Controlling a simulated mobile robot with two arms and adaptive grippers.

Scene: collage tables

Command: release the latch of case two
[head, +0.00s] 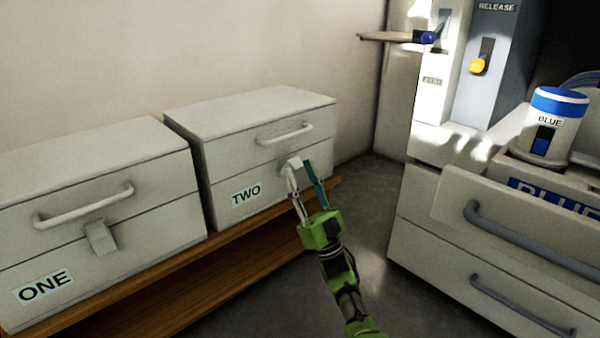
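Case two (222,165) is a pale grey box with a "TWO" label (246,195) on its front and a handle (285,134) on its lid. Its lid is down. Its small latch (292,162) is on the front below the handle. My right gripper (299,168) is at this latch with its fingers spread apart. One fingertip overlaps the latch in the picture and the teal finger is just to its right. I cannot tell whether they touch it. My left gripper is not in view.
Case one (150,197), with a similar handle and latch, stands to the left on the same wooden shelf (185,268). At right are a drawer cabinet (425,205), a blue-lidded canister (556,128) and a "RELEASE" panel (490,45) with a yellow-tipped lever. Floor shows between shelf and cabinet.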

